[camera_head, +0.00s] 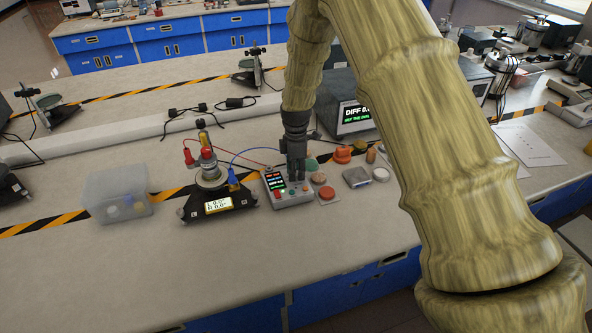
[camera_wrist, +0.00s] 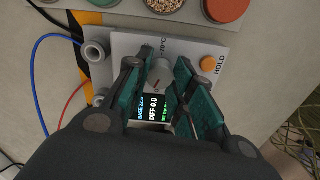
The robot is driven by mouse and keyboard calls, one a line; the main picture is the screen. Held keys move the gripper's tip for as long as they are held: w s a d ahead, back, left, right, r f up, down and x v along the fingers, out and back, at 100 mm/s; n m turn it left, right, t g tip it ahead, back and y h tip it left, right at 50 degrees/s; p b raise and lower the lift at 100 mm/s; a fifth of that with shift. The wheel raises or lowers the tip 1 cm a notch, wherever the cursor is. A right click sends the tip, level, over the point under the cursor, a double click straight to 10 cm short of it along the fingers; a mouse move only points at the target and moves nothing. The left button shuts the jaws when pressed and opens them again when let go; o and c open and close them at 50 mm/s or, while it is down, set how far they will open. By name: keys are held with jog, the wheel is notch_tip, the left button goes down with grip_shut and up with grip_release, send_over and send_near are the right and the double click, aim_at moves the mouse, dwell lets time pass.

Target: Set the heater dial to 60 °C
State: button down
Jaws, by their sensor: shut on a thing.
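The heater box (camera_head: 293,196) is a small grey unit on the bench with a dark display on its left part. In the wrist view the heater dial (camera_wrist: 160,76) is a round grey knob with a red mark, beside a "70°C" label. My gripper (camera_head: 295,178) points down over the box. In the wrist view its two green-sided fingers (camera_wrist: 162,80) are shut on the dial, one on each side. The display (camera_wrist: 153,108) reads "DIFF 6.0", partly covered by the fingers. An orange HOLD button (camera_wrist: 208,64) sits beside the dial. The dial's exact setting cannot be read.
A black stand with a metal apparatus (camera_head: 208,175) and wires is left of the box. A clear bin (camera_head: 117,193) stands farther left. Several round samples, including a red one (camera_head: 327,194), lie to the right. A larger instrument (camera_head: 346,108) is behind.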

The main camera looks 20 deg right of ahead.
jog(key=m, duration=1.1)
jog(key=shift+m+p, duration=0.35)
jog(key=shift+m, duration=0.05)
jog(key=m, duration=0.5)
jog(key=shift+r, duration=0.1)
jog(key=m, duration=0.5)
jog(key=shift+w+m+p, duration=0.1)
jog(key=shift+m+p, duration=0.2)
jog(key=c, duration=1.2)
grip_release()
